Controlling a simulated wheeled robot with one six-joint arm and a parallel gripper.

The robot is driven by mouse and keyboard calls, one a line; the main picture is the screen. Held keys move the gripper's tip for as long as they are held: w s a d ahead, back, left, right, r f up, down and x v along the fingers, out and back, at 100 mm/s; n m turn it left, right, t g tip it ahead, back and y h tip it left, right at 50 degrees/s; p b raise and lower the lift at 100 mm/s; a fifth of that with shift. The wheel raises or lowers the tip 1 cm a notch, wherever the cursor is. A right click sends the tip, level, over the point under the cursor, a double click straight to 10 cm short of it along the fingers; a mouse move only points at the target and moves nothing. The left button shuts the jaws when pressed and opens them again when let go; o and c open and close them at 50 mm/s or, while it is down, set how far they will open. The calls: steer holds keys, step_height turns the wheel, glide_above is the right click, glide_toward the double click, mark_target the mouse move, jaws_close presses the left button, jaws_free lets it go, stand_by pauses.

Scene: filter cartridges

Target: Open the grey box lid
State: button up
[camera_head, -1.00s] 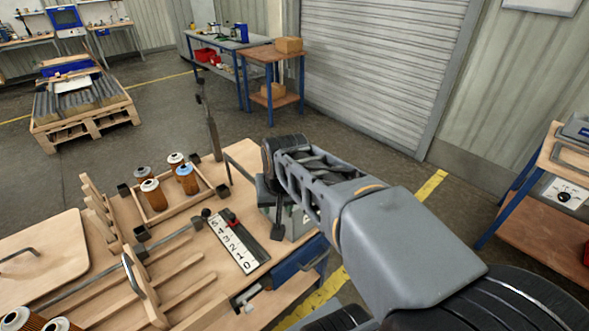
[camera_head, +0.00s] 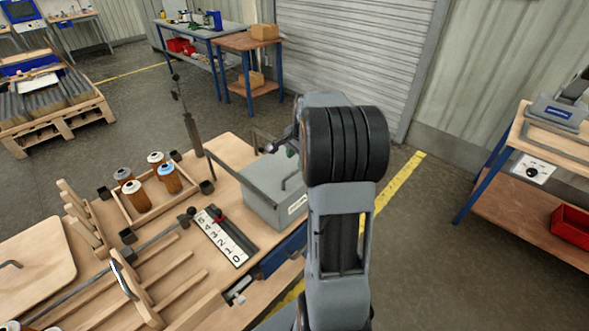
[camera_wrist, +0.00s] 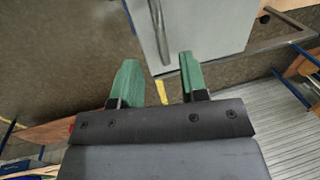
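The grey box (camera_head: 268,204) stands at the right end of the wooden workbench, with a pale label on its front. Its grey lid (camera_head: 262,178) looks shut and has a bar handle on top. My arm hides the box's right side in the head view. In the wrist view the lid (camera_wrist: 215,30) is at the top, with the handle (camera_wrist: 158,22) running up from between my fingers. My gripper (camera_wrist: 160,78) has its two green fingers apart, with nothing between them. The fingertips appear short of the handle, just off the lid's near edge.
Left of the box lie a numbered strip (camera_head: 224,238) and a wooden tray (camera_head: 148,212) with several filter cartridges. A side bench (camera_head: 545,140) stands far right. Open floor lies between.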

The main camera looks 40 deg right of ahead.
mark_target(294, 173)
steer(key=f, duration=0.3)
steer(key=w+f, duration=0.1)
steer(key=f, duration=0.2)
steer(key=shift+w+a+f, duration=0.1)
steer(key=shift+w+f, duration=0.05)
steer(key=shift+f, duration=0.15)
steer(key=shift+c, duration=0.3)
jaws_close()
